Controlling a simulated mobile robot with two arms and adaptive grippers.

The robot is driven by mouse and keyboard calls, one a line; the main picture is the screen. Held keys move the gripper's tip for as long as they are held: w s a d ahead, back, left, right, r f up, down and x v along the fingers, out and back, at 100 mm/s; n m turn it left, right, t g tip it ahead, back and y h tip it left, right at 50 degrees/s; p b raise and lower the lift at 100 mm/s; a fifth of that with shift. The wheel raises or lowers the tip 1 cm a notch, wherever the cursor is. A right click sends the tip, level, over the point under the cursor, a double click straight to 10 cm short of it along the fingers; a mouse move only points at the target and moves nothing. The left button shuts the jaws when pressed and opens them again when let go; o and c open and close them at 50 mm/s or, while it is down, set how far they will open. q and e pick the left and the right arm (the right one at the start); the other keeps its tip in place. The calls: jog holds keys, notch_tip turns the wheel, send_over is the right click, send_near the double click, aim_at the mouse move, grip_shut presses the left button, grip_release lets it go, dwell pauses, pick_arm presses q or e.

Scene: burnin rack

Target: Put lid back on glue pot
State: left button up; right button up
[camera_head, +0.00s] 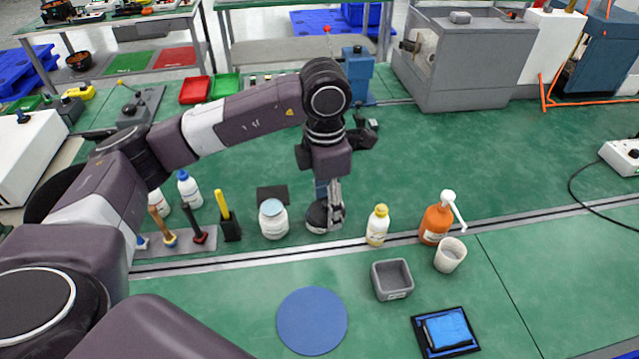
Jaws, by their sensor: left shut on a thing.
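A white jar (273,221), which looks like the glue pot, stands upright on the green floor mat just left of my left gripper. Its round top looks pale blue-grey; I cannot tell whether that is its open mouth or a cover. My left gripper (337,214) points down, shut on the edge of a dark round piece (316,217) that looks like the lid. This piece is beside the jar, apart from it. The fingers partly cover it, and I cannot tell whether it touches the surface. My right gripper is not in view.
A black square (272,193) lies behind the jar. A holder with a yellow-handled tool (222,205) stands to its left. A yellow-capped bottle (377,226), orange pump bottle (437,222), white cup (450,255) and grey bin (391,280) stand right. A blue disc (312,321) lies in front.

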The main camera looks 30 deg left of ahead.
pick_arm(q)
jog(key=w+a+f+n, duration=0.2)
jog(key=w+n, duration=0.1)
jog(key=n, duration=0.9)
jog(key=w+a+f+n, duration=0.2)
jog(key=w+a+n, duration=0.1)
jog(key=n, duration=1)
jog(key=shift+w+a, duration=0.25)
jog(key=shift+w, duration=0.25)
notch_tip(320, 180, down, 4)
jog(key=b, duration=0.3)
jog(key=shift+f, duration=0.1)
jog(key=shift+f+b, duration=0.55)
jog(key=shift+f, duration=0.4)
jog(key=shift+f, duration=0.1)
